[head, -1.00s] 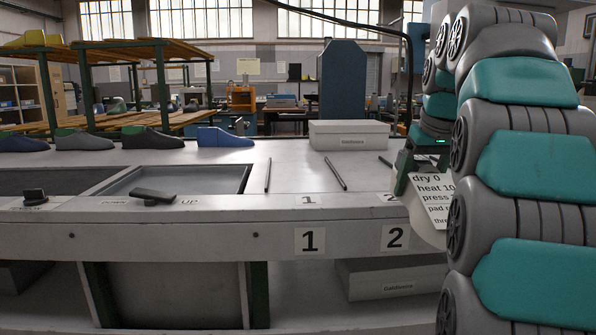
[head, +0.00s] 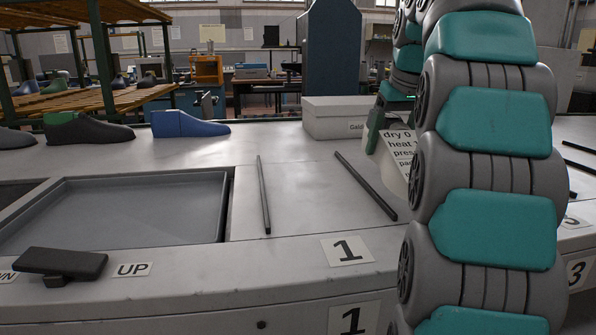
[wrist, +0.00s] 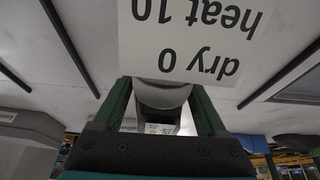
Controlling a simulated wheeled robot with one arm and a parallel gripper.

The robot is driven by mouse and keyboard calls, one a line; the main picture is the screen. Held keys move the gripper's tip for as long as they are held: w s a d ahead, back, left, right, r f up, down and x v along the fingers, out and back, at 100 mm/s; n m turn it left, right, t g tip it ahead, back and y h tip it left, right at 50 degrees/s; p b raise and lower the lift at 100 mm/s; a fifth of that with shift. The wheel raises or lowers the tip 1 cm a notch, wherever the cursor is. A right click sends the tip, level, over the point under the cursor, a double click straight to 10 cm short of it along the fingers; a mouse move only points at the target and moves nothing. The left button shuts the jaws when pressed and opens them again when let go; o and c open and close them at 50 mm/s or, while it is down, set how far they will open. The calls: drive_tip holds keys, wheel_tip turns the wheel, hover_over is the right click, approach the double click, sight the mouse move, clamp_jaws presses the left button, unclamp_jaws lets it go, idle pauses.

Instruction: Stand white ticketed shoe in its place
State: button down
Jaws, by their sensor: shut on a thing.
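My gripper (head: 376,140) is shut on the white shoe (wrist: 165,97) and holds it above the bench, at the right of bay 1. The ticket (wrist: 195,40) also fills the top of the wrist view, upside down. Both green fingers flank the shoe there. Dark bars on the bench top divide bays; the bay with label 1 (head: 347,250) is empty. My arm hides the bay to its right.
A lidded grey box (head: 335,118) stands behind bay 1. A blue shoe (head: 188,125) and a dark shoe (head: 88,130) stand at the back left. A sunken tray (head: 120,205) and a black lever (head: 60,264) lie left. Dark bars (head: 264,195) (head: 365,185) lie on the bench.

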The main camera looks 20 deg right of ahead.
drive_tip(key=shift+w+a, duration=0.25)
drive_tip(key=shift+w, duration=0.25)
drive_tip(key=w+a, duration=0.3)
drive_tip(key=a, duration=0.1)
drive_tip(key=w+a+f, duration=0.1)
drive_tip(key=w+a, duration=0.2)
drive_tip(key=a, duration=0.1)
drive_tip(key=w+a, duration=0.3)
drive_tip(key=a, duration=0.1)
drive_tip(key=shift+w+f, duration=0.15)
wheel_tip(320, 180, down, 2)
drive_tip(key=shift+a+f+b, duration=0.1)
drive_tip(key=shift+f+b, duration=0.1)
drive_tip(key=shift+b, duration=0.6)
drive_tip(key=shift+f, duration=0.6)
unclamp_jaws()
drive_tip(key=shift+r, duration=0.1)
